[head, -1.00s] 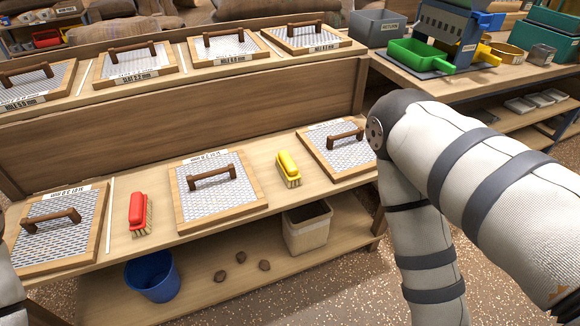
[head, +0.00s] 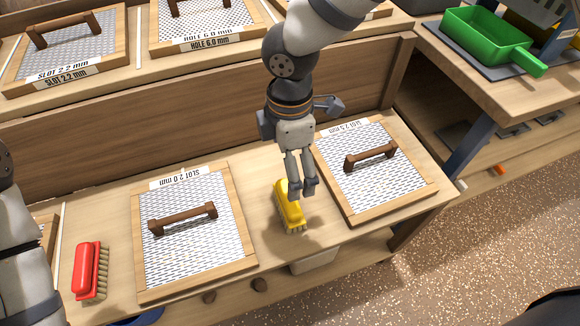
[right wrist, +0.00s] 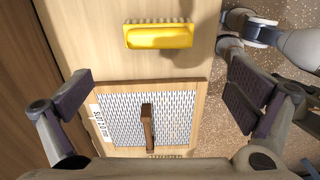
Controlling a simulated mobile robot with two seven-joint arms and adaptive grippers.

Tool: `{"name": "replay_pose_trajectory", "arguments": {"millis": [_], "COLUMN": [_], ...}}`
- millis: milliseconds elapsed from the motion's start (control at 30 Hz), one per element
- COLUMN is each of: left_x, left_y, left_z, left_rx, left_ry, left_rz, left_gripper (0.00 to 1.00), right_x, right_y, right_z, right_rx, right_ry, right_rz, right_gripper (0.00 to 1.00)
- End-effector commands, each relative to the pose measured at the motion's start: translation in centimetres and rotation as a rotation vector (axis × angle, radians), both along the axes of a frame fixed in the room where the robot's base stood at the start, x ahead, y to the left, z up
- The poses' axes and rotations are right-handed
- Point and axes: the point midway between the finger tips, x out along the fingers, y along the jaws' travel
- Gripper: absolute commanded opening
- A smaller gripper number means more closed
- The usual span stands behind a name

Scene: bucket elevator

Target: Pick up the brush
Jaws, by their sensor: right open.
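A red brush (head: 88,270) lies farther left, beyond the SLOT 2.0 screen. My right gripper (head: 302,190) reaches down over the yellow brush and hides part of it in the head view. In the right wrist view its fingers (right wrist: 160,105) are spread wide with nothing between them, and the brush is beyond them. My left gripper is not seen, only part of my left arm.
The SLOT 2.0 screen (head: 151,240) and the SLOT 2.5 screen (head: 333,190), both with brown handles, flank the yellow brush. A wooden back panel (head: 130,138) rises behind the shelf. More screens sit above it. A green scoop (head: 487,38) stands on the right bench.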

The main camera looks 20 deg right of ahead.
Motion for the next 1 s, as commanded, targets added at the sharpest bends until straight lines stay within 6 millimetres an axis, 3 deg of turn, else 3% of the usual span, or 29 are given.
{"name": "replay_pose_trajectory", "arguments": {"millis": [67, 300, 467, 700, 933, 967, 1000], "left_x": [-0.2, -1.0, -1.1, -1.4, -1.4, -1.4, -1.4], "left_y": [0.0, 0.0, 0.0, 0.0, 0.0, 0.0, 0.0], "left_z": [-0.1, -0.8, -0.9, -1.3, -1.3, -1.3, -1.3], "left_rx": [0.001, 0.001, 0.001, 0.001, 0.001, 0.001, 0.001], "left_ry": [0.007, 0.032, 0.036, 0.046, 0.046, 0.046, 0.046], "left_rz": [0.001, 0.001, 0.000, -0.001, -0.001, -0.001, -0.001], "left_gripper": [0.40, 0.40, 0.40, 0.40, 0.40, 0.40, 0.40], "right_x": [0.5, 0.4, 0.4, 0.4, 0.5, 0.5, 0.5], "right_y": [-0.1, -0.2, -0.1, -0.1, -0.1, -0.1, -0.1], "right_z": [0.1, -5.1, -7.1, -11.3, -11.5, -11.5, -11.5], "right_rx": [-0.015, -0.018, -0.016, -0.016, -0.016, -0.016, -0.016], "right_ry": [-0.009, -0.007, -0.008, -0.008, -0.012, -0.012, -0.012], "right_rz": [0.023, 0.024, 0.023, 0.022, 0.020, 0.020, 0.020], "right_gripper": [1.00, 1.00, 1.00, 1.00, 1.00, 0.98, 0.89]}}
